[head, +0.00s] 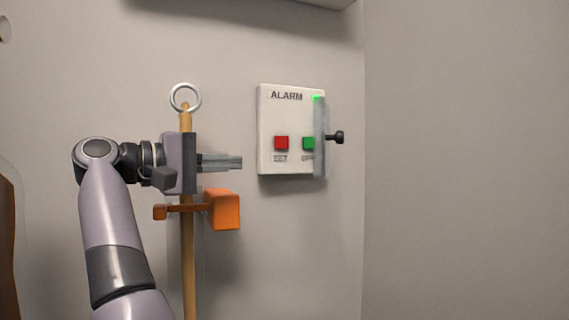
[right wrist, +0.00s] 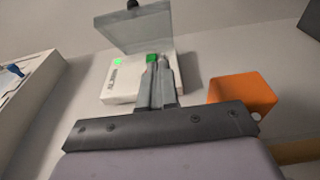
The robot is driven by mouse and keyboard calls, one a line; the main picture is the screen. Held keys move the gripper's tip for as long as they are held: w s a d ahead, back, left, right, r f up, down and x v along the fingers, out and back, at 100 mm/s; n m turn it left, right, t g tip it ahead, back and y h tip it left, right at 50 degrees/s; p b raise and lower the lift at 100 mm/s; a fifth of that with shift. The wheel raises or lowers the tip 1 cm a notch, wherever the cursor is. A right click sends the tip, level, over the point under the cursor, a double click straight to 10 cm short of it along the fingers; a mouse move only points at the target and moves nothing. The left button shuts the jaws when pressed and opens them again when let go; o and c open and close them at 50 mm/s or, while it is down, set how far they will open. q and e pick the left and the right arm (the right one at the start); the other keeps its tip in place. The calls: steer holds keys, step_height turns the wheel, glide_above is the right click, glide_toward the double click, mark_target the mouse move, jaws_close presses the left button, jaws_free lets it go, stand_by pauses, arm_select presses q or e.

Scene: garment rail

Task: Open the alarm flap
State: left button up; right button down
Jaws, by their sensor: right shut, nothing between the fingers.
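The white alarm panel (head: 291,110) is on the wall in the head view, with a red button (head: 281,143) and a green button (head: 308,143). Its clear flap (head: 320,150) stands out from the panel's right side, seen nearly edge-on, with a dark knob (head: 338,137) on its right. The flap's face shows in the right wrist view (right wrist: 150,32). The red button is uncovered; the flap's edge overlaps part of the green one in the head view. My right gripper (head: 240,162) is shut and empty, left of the panel, apart from the flap. My left gripper is out of view.
A wooden pole (head: 187,270) with a metal ring (head: 185,97) on top stands behind my right gripper in the head view. An orange block (head: 222,209) is just below the fingers. The wall right of the panel is bare.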

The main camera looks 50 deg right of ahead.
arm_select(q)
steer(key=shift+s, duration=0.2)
arm_select(e)
steer(key=s+d, duration=0.7)
steer(key=d, duration=0.3)
steer(key=shift+d, duration=0.25)
steer(key=shift+s, duration=0.1)
